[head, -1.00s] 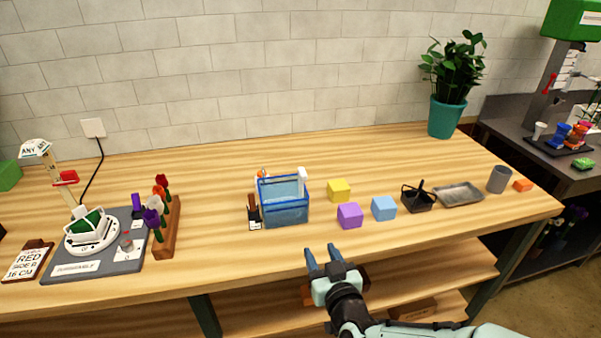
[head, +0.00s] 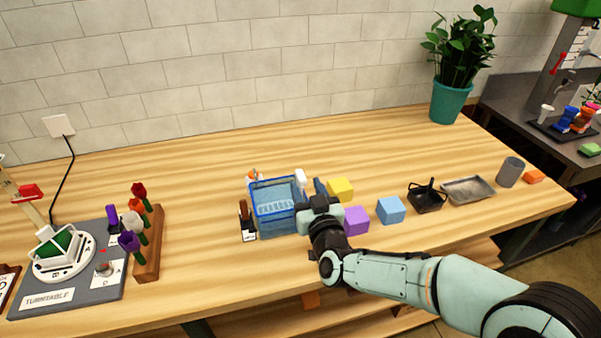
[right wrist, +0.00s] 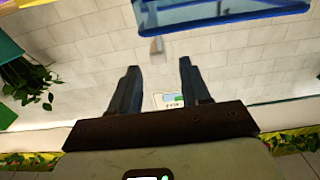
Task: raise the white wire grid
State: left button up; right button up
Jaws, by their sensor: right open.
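The blue-framed clear tank (head: 274,222) stands on the wooden table at the middle of the head view. A pale grid-like patch (head: 276,207) shows inside it, likely the white wire grid, mostly hidden by the tank. A white upright piece (head: 300,178) rises at the tank's right back corner. My right gripper (head: 312,188) is open at the tank's right side; I cannot tell whether it touches. In the right wrist view the open fingers (right wrist: 159,68) have a blue edge of the tank (right wrist: 220,10) above them. My left gripper is not in view.
Yellow (head: 341,189), purple (head: 355,221) and light blue (head: 391,210) cubes lie right of the gripper. A black basket (head: 427,198) and grey tray (head: 468,190) are farther right. A small dark holder (head: 246,225) stands left of the tank.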

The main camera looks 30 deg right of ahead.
aim_at(303, 181)
jog(key=x, duration=0.5)
jog(key=shift+w+d+p, duration=0.15)
jog(key=shift+w+p, duration=0.15)
